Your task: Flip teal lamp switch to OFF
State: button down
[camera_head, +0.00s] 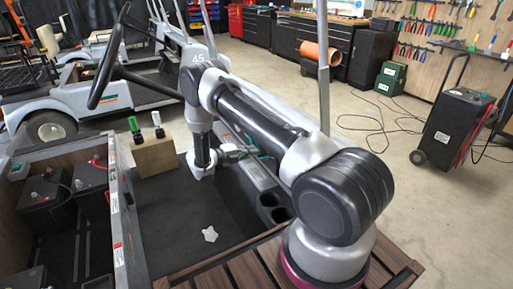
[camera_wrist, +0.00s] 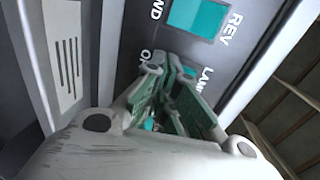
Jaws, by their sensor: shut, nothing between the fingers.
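In the wrist view, a dark panel (camera_wrist: 130,30) carries a large teal rocker (camera_wrist: 198,17) with REV lettering beside it. Below it are the lettering LAMP, partly covered, and another cut-off label starting with O. My gripper (camera_wrist: 172,65) is shut and empty, its green-grey fingers over the panel between these two labels. The fingers hide most of the lamp switch, so I cannot tell its position or whether they touch it. In the head view my gripper (camera_head: 238,154) reaches the cart's console, where the switches are too small to read.
A black steering wheel (camera_head: 108,58) stands at the left. A wooden block (camera_head: 155,156) with green- and white-topped pieces is left of my gripper. Red-capped batteries (camera_head: 92,182) sit at the lower left. Cup holders (camera_head: 273,208) lie right of the dark cart floor, which holds a crumpled white piece (camera_head: 209,234).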

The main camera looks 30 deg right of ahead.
jog(key=a+r, duration=0.1)
jog(key=a, duration=0.5)
jog(key=shift+a, duration=0.35)
dwell(0.4)
jog(key=s+d+m+g+y, duration=0.1)
jog(key=s+m+g+y, duration=0.35)
jog(key=s+m, duration=0.8)
jog(key=s+r+m+t+y, duration=0.3)
jog(key=s+r+m, duration=0.4)
jog(key=r, duration=0.5)
jog(key=s+r+m+t+y, duration=0.3)
jog(key=s+r+m, duration=0.5)
jog(key=r, duration=0.5)
jog(key=s+r+m+t+y, duration=0.3)
jog(key=s+r+m+y, duration=0.2)
jog(key=r, duration=0.8)
jog(key=s+m, duration=0.3)
jog(key=s, duration=0.1)
jog(key=shift+s+a+y, duration=0.35)
jog(key=shift+s+a, duration=0.05)
